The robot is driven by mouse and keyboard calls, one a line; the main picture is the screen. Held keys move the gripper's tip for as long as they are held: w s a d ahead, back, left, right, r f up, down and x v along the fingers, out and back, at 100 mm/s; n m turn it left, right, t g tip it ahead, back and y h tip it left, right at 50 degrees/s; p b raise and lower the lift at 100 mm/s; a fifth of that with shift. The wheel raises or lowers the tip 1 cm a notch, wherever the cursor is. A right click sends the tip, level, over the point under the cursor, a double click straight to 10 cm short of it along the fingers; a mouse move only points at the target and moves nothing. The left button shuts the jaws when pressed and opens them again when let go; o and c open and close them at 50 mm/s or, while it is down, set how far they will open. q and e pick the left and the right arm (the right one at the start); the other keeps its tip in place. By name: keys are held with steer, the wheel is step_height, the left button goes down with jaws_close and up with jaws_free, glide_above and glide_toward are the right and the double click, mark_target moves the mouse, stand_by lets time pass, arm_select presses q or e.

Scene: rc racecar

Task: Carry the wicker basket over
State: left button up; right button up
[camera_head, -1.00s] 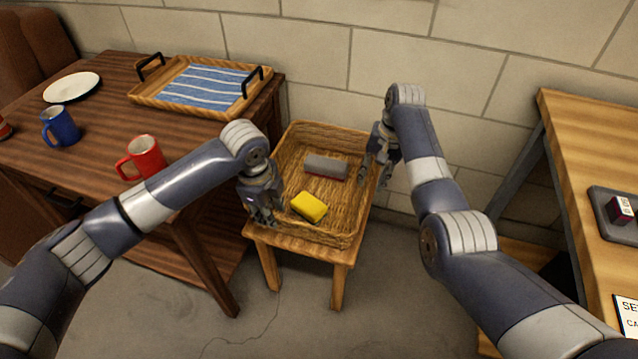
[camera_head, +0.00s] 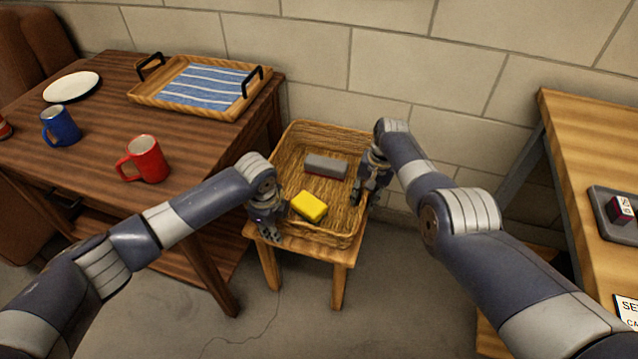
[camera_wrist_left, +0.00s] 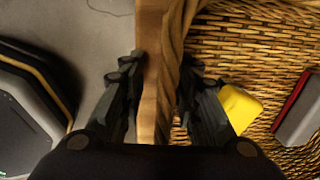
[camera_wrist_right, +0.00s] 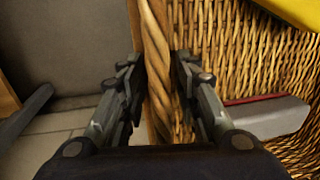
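The wicker basket (camera_head: 290,150) stands on a small wooden stool (camera_head: 335,256) by the wall. A yellow sponge (camera_head: 309,206) and a grey block (camera_head: 326,166) lie inside it. My left gripper (camera_head: 270,230) is at the basket's left rim; in the left wrist view its open fingers (camera_wrist_left: 155,90) straddle the rim (camera_wrist_left: 178,60). My right gripper (camera_head: 362,193) is at the right rim; in the right wrist view its open fingers (camera_wrist_right: 155,80) straddle the braided rim (camera_wrist_right: 153,45). Gaps show beside the rim, so neither looks closed on it.
A dark wooden table (camera_head: 95,100) at left holds a tray (camera_head: 180,103) with a striped cloth, a red mug (camera_head: 147,160), a blue mug (camera_head: 62,128) and a plate (camera_head: 72,87). A lighter workbench (camera_head: 580,140) stands at right. Floor is clear before the stool.

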arm_select(q)
jaws_close()
arm_select(e)
jaws_close()
arm_select(q)
steer(key=shift+r, duration=0.15)
arm_select(e)
steer(key=shift+r, duration=0.15)
